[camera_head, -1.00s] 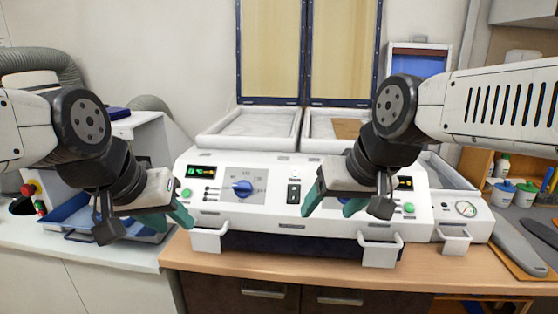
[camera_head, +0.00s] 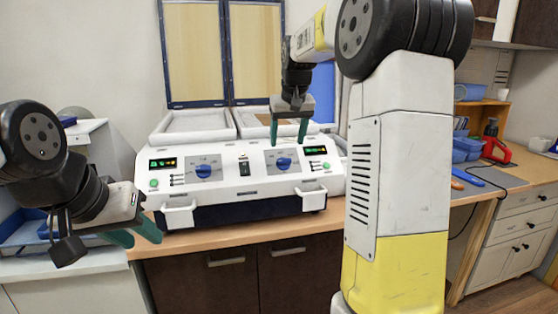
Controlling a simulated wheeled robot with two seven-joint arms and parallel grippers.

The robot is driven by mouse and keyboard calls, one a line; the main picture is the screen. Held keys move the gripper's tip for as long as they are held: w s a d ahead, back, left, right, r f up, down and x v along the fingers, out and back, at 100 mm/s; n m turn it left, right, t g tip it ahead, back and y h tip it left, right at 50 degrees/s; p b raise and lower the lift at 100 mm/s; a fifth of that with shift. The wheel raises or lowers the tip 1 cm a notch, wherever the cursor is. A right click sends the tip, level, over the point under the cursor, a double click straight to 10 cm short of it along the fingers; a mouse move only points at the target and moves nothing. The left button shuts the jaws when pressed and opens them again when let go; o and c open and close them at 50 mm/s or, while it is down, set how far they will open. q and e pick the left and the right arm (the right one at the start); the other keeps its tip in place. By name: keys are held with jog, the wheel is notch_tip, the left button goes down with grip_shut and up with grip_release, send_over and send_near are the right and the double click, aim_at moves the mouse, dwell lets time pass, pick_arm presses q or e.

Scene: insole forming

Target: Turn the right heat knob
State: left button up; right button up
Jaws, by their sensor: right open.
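The right heat knob (camera_head: 284,164) is a blue knob on the right dial plate of the white machine's front panel. A matching left knob (camera_head: 203,171) sits on the left dial plate. My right gripper (camera_head: 289,143) has green fingers pointing down, spread apart, just above and in front of the right knob. The knob is visible below the fingertips and nothing grips it. My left gripper (camera_head: 140,238) is at the lower left, its green fingers apart and empty, in front of the machine's left corner.
The white forming machine (camera_head: 240,189) has front handles and two raised framed panels (camera_head: 192,55) behind. A wooden counter (camera_head: 237,240) runs in front. Blue bins (camera_head: 466,150) and tools lie on the right counter. My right arm blocks much of the right side.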

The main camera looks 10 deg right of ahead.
aim_at(284, 158)
jog(key=x, duration=0.7)
jog(key=shift+f, duration=0.1)
jog(key=shift+c, duration=0.4)
jog(key=c, duration=1.3)
